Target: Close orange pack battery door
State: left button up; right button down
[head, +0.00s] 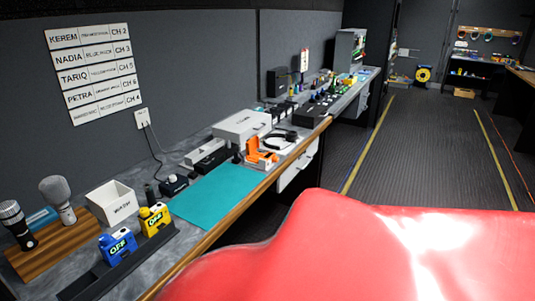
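The orange pack (261,157) lies on the desk at the far right end of the teal mat, near the wooden front edge. An orange part sticks up from its left side and looks like the raised battery door (252,146). The pack is small here, so the hinge and battery bay cannot be made out. Neither of my grippers shows in the head view.
A blue pack (118,247) and a yellow pack (155,219) stand in a black rack (85,285). The teal mat (215,193) is mostly bare. Headphones (281,140), a white box (241,126) and a small black device (174,185) are nearby. An aisle runs along the right.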

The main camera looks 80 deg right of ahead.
aim_at(252, 145)
jog(key=z, duration=2.65)
jog(key=i, duration=0.05)
